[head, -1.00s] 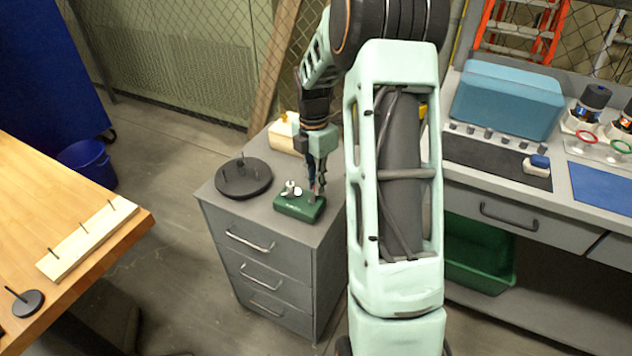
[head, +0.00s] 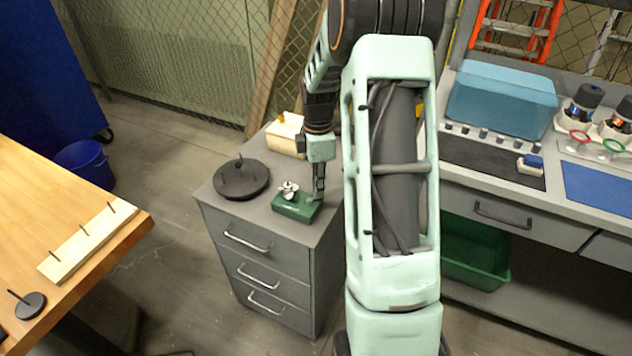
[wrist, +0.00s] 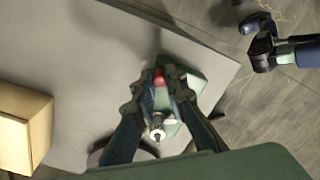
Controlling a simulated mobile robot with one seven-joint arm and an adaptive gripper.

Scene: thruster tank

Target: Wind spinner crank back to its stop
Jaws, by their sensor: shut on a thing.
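The spinner is a small dark green block (head: 294,209) on top of the grey drawer cabinet, with a silver part (head: 288,190) standing on its left side. In the wrist view the green block (wrist: 196,84) shows partly behind my fingers, and a silver post (wrist: 157,130) shows between them. My gripper (head: 317,197) points down at the right end of the block. In the wrist view its fingertips (wrist: 161,82) are closed around a red knob (wrist: 159,76), seemingly the crank's handle. The crank arm and its stop are hidden or too small to make out.
A round black disc (head: 241,179) with a peg lies left of the block on the cabinet (head: 280,248). A cream box (head: 286,134) stands behind. A wooden table (head: 60,190) is at left, and a workbench (head: 520,205) at right.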

